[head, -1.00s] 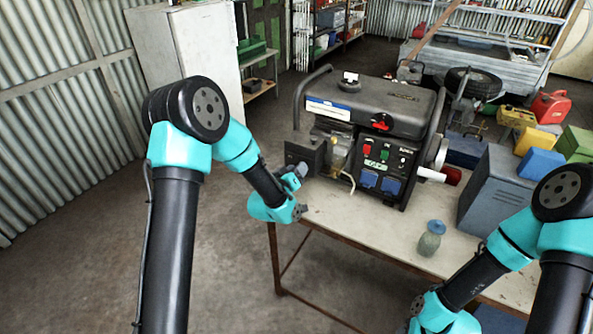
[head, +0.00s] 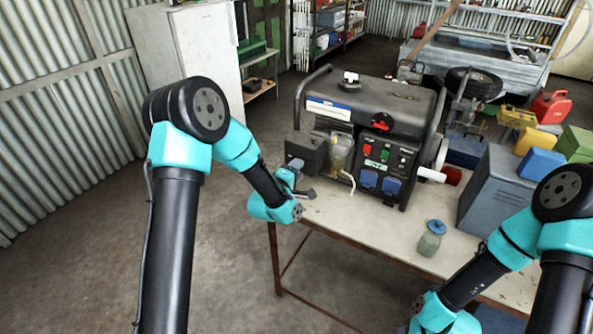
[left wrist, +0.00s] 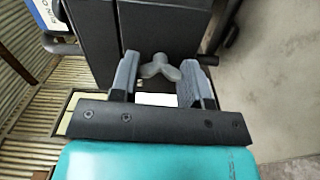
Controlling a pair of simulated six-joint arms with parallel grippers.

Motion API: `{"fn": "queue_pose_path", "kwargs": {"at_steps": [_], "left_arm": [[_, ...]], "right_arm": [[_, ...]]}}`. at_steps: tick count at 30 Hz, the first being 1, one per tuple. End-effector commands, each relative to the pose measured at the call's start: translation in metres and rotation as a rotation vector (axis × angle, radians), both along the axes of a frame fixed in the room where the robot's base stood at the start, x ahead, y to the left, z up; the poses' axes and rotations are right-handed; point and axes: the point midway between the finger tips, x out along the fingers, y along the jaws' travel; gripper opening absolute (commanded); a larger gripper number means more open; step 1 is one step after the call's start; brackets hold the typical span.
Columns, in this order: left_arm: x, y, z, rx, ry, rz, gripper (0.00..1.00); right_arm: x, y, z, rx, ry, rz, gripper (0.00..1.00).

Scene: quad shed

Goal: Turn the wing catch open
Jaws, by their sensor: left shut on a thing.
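The grey wing catch (left wrist: 160,68) sits against the dark box (left wrist: 163,28) in the left wrist view, its wings spread to both sides. My left gripper (left wrist: 162,75) is shut on it, one finger at each side. In the head view my left gripper (head: 298,187) is at the near left end of the table, just in front of the dark box (head: 304,150) beside the generator (head: 375,125). The catch is too small and too hidden to make out there. My right arm's wrist (head: 440,314) is low at the bottom right; its fingers do not show clearly.
The table (head: 385,227) has a bare strip in front of the generator. A glass jar with a blue lid (head: 431,238) stands near its front edge. A grey metal case (head: 496,192) stands to the right. The floor left of the table is clear.

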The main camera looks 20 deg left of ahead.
Motion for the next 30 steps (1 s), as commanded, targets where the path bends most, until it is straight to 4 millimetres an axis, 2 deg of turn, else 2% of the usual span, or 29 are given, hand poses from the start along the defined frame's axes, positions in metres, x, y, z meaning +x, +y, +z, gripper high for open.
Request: {"fn": "queue_pose_path", "kwargs": {"at_steps": [7, 20, 21, 28, 30], "left_arm": [[0.0002, 0.0003, 0.0001, -0.079, 0.019, 0.001, 0.19], [0.0001, 0.0002, 0.0001, -0.092, 0.022, 0.001, 0.19], [0.0001, 0.0002, 0.0001, -0.092, 0.022, 0.001, 0.43], [0.0001, 0.0001, 0.0000, -0.092, 0.023, 0.000, 0.66], [0.0000, 0.0001, 0.0000, -0.091, 0.023, 0.000, 0.68]], "right_arm": [[0.0000, 0.0000, 0.0000, 0.000, 0.000, 0.000, 0.43], [0.0000, 0.0000, 0.0000, 0.000, 0.000, 0.000, 0.43], [0.0000, 0.0000, 0.0000, 0.000, 0.000, 0.000, 0.43], [0.0000, 0.0000, 0.0000, 0.000, 0.000, 0.000, 0.43], [0.0000, 0.0000, 0.0000, 0.000, 0.000, 0.000, 0.43]]}}
